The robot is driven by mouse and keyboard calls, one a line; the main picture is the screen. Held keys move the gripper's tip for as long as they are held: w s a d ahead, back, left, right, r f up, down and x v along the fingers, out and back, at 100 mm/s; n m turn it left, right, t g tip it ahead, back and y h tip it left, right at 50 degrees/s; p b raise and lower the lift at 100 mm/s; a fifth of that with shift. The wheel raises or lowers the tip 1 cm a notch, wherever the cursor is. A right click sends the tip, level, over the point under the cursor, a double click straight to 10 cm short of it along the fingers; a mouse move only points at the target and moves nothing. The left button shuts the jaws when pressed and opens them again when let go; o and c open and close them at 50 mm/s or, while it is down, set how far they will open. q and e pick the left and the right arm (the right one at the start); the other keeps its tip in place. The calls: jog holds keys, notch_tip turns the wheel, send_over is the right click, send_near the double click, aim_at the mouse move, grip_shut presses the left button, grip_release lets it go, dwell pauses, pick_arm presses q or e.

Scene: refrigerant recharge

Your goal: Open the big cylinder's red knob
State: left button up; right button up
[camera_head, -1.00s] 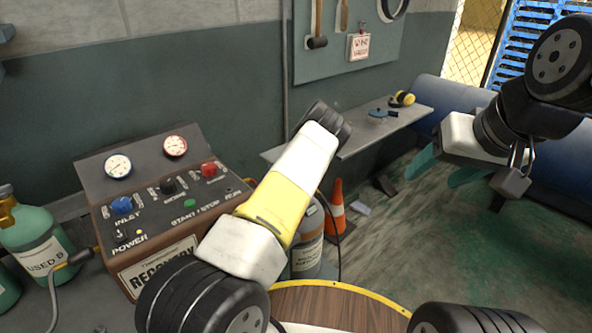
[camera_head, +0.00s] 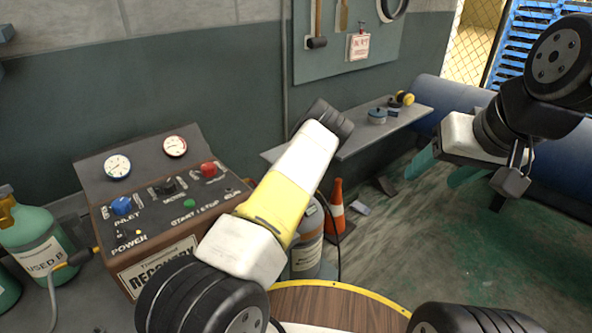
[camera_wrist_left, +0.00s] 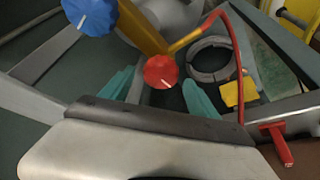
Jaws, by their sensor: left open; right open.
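In the left wrist view, a red knob (camera_wrist_left: 160,71) with a white mark sits between the spread teal fingers of my left gripper (camera_wrist_left: 160,92), with a gap on each side. A yellow fitting and a red hose lie just behind it. A blue knob (camera_wrist_left: 90,14) is at the upper left. The big cylinder's body cannot be told clearly there. In the head view my left arm covers the middle, and its gripper is hidden. A grey cylinder (camera_head: 306,258) with a label stands partly behind that arm. My right gripper (camera_head: 445,172) is open and empty at the right.
The recovery machine (camera_head: 165,215) with its gauges and small knobs stands at the left, beside a green cylinder (camera_head: 35,238). A red handle (camera_wrist_left: 280,145) shows in the left wrist view. The floor at the right is open.

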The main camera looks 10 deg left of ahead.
pick_arm(q)
jog(key=v, duration=0.7)
jog(key=s+a+r+m+t+h, duration=0.1)
jog(key=s+r+m+h, duration=0.25)
jog(key=s+r, duration=0.75)
jog(key=s+r+m+t+h, duration=0.15)
jog(key=s+r+m, duration=0.4)
jog(key=r, duration=0.95)
jog(key=s+d+r+m+t, duration=0.1)
jog(key=s+r+m, duration=0.1)
jog(key=s, duration=0.7)
jog(key=s+d+r+m+t+h, duration=0.1)
jog(key=s+m, duration=0.3)
jog(key=s, duration=0.4)
jog(key=s+d+r+m+t, duration=0.1)
jog(key=s+d+r+m, duration=0.2)
jog(key=s, duration=0.6)
jog(key=shift+s+t+h, duration=0.3)
jog(key=shift+t+h, duration=0.05)
jog(key=shift+h, duration=0.05)
jog(key=shift+s+d+f, duration=0.1)
jog(key=shift+s+d, duration=0.1)
jog(key=shift+s, duration=0.25)
jog(key=shift+c, duration=0.2)
